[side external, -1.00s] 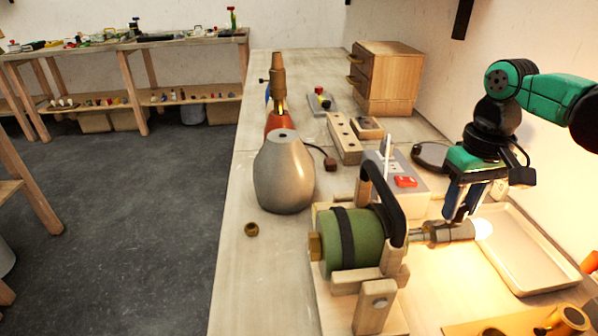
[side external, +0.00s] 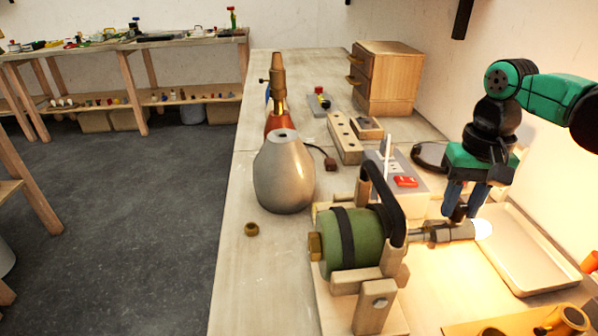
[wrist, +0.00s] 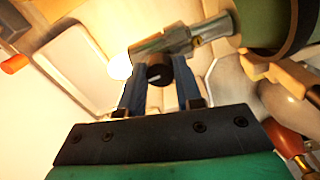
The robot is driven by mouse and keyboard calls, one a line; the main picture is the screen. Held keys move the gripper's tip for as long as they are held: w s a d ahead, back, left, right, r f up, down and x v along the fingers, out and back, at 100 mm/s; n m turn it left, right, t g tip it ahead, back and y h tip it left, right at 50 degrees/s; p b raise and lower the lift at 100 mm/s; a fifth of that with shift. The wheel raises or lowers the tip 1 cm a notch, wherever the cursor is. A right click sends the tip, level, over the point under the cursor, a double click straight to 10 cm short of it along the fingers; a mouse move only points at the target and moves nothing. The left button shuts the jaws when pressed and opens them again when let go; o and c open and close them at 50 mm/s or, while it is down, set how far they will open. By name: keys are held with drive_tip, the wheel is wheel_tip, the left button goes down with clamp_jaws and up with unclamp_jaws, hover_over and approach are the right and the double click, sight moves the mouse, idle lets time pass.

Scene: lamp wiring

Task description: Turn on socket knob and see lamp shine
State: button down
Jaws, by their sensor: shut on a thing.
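The green lamp body (side external: 372,240) lies on its side in a wooden cradle, with its metal socket (side external: 447,232) pointing right. The bulb (side external: 483,229) at the socket's end is glowing, and its glow also shows in the wrist view (wrist: 121,66). My gripper (side external: 464,211) is at the socket from above. In the wrist view, the black socket knob (wrist: 158,73) sits between the blue fingertips, which are shut on it. The metal socket (wrist: 170,43) shows just beyond the knob. The contact faces of the fingers are partly hidden.
A shallow tray (side external: 540,262) lies right of the bulb. A grey power strip with a red switch (side external: 405,181) stands behind the lamp. A grey vase-shaped lamp base (side external: 284,172) and a small brass piece (side external: 251,229) are to the left. The front left tabletop is clear.

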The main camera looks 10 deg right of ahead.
sight(466, 209)
drive_tip(key=c, duration=0.6)
unclamp_jaws()
drive_tip(key=shift+r, duration=2.85)
drive_tip(key=shift+s+d, duration=0.25)
drive_tip(key=s+d+f+n+t, duration=0.1)
drive_tip(key=s+d+t, duration=0.1)
drive_tip(key=s+d+f+t, duration=0.2)
drive_tip(key=s+d, duration=0.1)
drive_tip(key=s+d+f+n+t, duration=0.1)
drive_tip(key=s+d+f+t, duration=0.1)
drive_tip(key=t, duration=0.1)
drive_tip(key=shift+s+d+f+n, duration=0.15)
drive_tip(key=shift+s+d+n, duration=0.15)
drive_tip(key=shift+s+d, duration=0.1)
